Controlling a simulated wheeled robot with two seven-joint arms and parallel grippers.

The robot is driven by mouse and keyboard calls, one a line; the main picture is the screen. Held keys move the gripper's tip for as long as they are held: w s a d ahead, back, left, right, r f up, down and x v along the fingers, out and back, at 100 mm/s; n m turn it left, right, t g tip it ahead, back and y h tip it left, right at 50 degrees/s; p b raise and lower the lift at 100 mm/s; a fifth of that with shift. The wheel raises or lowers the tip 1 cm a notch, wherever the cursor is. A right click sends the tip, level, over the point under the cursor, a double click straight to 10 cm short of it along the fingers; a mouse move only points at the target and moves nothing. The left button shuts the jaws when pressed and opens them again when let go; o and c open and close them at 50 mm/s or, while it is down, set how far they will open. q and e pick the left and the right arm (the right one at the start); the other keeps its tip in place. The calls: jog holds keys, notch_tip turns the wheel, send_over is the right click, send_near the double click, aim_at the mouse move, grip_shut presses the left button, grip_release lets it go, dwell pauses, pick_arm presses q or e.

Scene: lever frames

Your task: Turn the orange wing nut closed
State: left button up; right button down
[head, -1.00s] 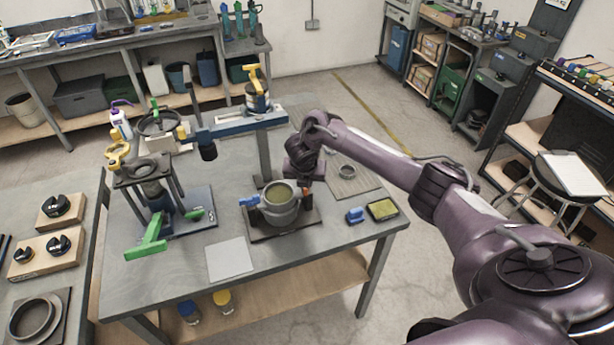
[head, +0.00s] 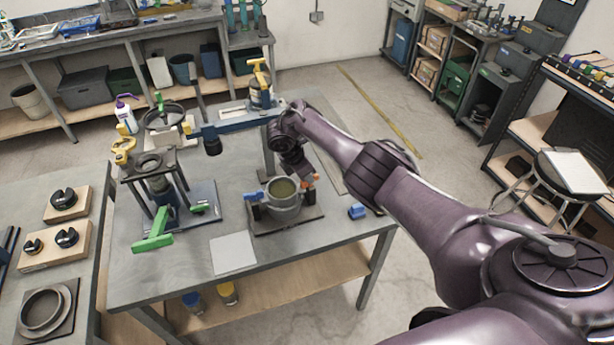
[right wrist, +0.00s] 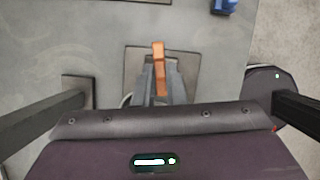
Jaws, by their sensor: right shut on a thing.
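The orange wing nut (head: 316,177) is at the right side of a round grey pot (head: 283,207) on a dark base plate. In the right wrist view the wing nut (right wrist: 158,52) is a narrow orange bar pointing away from me. My right gripper (head: 307,175) comes down over the wing nut from above. In the right wrist view its two fingers (right wrist: 160,84) are close together on both sides of the orange bar, shut on it. The fingers partly hide the wing nut. My left gripper is not in view.
A blue wing-shaped handle (head: 254,197) is at the pot's left side. A blue arm on a post (head: 238,122) stands behind the pot. A press with a green lever (head: 153,242) stands left, a grey sheet (head: 233,253) in front. A small blue item (head: 357,211) lies right.

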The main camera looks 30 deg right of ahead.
jog(key=shift+w+m+g+b, duration=0.1)
jog(key=shift+m+g+b, duration=0.35)
jog(key=shift+m, duration=0.55)
jog(key=c, duration=1.5)
grip_release()
jog(key=shift+r, duration=0.1)
jog(key=v, duration=0.7)
jog(key=shift+a+r, duration=0.1)
jog(key=shift+r, duration=0.25)
